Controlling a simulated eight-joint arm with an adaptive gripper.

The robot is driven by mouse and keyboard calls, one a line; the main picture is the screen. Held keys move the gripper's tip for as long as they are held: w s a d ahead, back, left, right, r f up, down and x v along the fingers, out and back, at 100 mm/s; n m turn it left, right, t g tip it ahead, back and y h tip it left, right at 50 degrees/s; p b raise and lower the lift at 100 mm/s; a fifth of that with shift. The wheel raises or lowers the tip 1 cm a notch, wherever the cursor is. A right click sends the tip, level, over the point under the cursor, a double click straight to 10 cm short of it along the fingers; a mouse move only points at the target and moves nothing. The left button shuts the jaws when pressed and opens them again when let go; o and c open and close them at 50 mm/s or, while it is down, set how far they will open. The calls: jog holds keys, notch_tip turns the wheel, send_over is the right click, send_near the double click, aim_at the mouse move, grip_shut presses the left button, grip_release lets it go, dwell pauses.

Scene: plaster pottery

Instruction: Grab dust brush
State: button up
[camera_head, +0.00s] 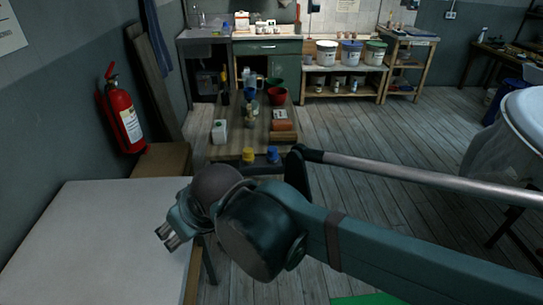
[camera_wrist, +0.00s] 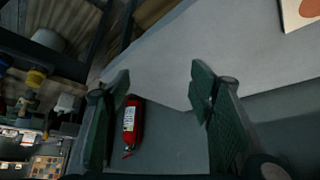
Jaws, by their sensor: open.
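I cannot make out a dust brush for certain in either view. Several small items stand on the low wooden bench (camera_head: 232,150) in the head view, too small to name surely. Among them are a white jug (camera_head: 219,132), a red pot (camera_head: 277,96) and reddish-brown blocks (camera_head: 283,126). My gripper (camera_head: 168,238) is over the right side of the pale table at the front left, well short of the bench. In the wrist view my gripper (camera_wrist: 160,76) has its fingers spread, with nothing held between them.
The pale table (camera_head: 90,235) has a clear top in the head view. A red fire extinguisher (camera_head: 126,115) hangs on the left wall. A brown box-like stand (camera_head: 162,160) is behind the table. Shelves with white buckets (camera_head: 326,53) stand at the back. The wooden floor (camera_head: 400,130) is open.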

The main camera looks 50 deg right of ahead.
jog(key=shift+c, duration=1.4)
